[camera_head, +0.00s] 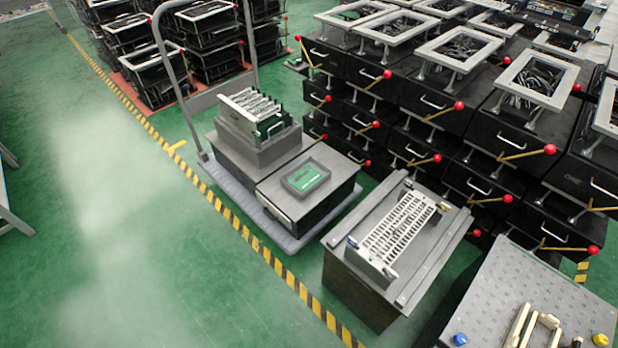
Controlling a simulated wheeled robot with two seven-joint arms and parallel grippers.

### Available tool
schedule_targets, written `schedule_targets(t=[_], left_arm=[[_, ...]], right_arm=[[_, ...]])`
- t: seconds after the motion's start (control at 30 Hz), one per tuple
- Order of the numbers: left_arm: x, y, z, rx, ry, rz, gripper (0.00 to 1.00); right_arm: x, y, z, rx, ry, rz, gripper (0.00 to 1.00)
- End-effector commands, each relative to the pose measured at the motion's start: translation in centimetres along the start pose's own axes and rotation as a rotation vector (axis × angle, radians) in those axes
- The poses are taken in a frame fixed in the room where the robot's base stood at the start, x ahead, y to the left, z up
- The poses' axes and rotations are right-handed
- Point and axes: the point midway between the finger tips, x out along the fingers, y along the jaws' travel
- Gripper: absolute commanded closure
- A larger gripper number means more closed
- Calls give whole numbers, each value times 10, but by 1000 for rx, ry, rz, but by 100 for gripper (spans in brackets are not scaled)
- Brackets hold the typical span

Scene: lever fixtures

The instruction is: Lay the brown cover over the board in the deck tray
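A small grey tray (321,166) lies on top of a dark box on the grey cart in the middle of the view. A green board (304,178) sits inside the tray, face up and uncovered. I cannot make out a brown cover anywhere. A pale beige frame-like piece (520,326) stands on the grey table at the lower right, cut by the bottom edge; I cannot tell what it is. Neither of my grippers shows in this view.
A rack of upright boards (254,112) stands behind the tray on the cart (284,240). A dark bench with a white slotted rack (398,228) is to the right. Black boxes with red-knobbed levers (459,105) fill the back right. Green floor is clear at left.

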Motion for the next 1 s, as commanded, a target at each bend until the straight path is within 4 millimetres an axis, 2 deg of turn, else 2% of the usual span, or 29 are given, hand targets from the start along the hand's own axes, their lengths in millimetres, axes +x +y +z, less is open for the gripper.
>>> schedule_targets(t=[0.33, 0.53, 1.0], left_arm=[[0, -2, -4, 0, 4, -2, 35], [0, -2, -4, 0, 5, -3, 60], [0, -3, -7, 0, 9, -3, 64]], right_arm=[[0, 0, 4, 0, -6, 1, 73], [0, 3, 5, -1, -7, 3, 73], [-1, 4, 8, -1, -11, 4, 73]])
